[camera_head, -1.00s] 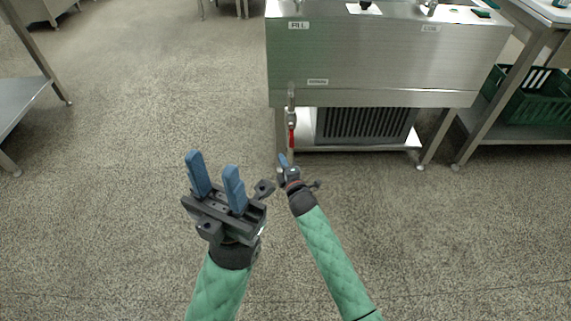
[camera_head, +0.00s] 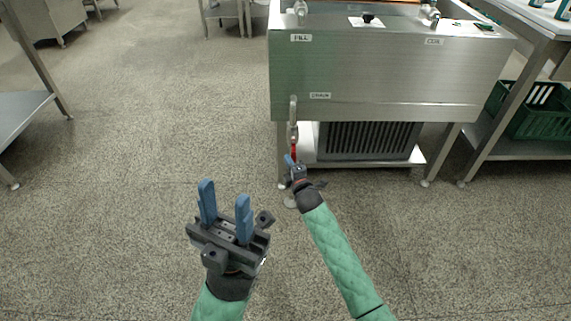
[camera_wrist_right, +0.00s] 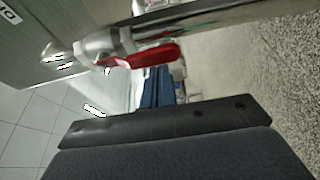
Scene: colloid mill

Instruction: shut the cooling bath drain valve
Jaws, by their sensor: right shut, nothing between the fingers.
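The drain valve (camera_head: 293,131) is a metal fitting below the DRAIN label (camera_head: 320,96) on the front of the steel cooling bath (camera_head: 390,75). Its red lever (camera_head: 294,151) hangs down, in line with the pipe. In the right wrist view the red lever (camera_wrist_right: 150,56) lies just past my blue fingertips. My right gripper (camera_head: 290,161) is shut and empty, at the lever's lower end; whether it touches the lever I cannot tell. It also shows in the right wrist view (camera_wrist_right: 155,88). My left gripper (camera_head: 225,211) is open and empty, held over the floor to the left.
A dark grille unit (camera_head: 368,140) stands on the shelf under the bath. A green crate (camera_head: 540,108) sits on a lower shelf at right. A steel table (camera_head: 20,110) stands at the left edge. The floor (camera_head: 160,130) between is clear.

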